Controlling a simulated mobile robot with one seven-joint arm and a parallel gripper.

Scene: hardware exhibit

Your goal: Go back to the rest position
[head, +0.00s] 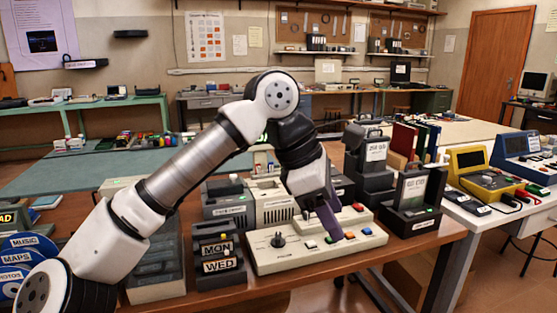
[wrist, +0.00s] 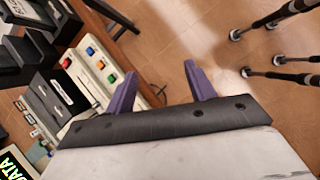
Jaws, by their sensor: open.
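In the head view my arm reaches in from the lower left, bends at a high elbow and points down over the wooden table. My gripper (head: 330,226) has purple fingers and is over the right part of a cream control panel (head: 290,262) with a dark joystick and coloured buttons. In the wrist view the two fingers of my gripper (wrist: 160,85) stand apart with nothing between them but floor. The panel also shows in the wrist view (wrist: 92,85), left of the fingers. I cannot tell from the head view whether a fingertip touches it.
A black MON/WED block (head: 218,262) stands left of the panel. A dark holder (head: 412,205) with a card stands to its right. Grey and cream devices (head: 272,203) stand behind it. A white table (head: 500,215) with yellow and blue devices is at the right. Floor is open in front.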

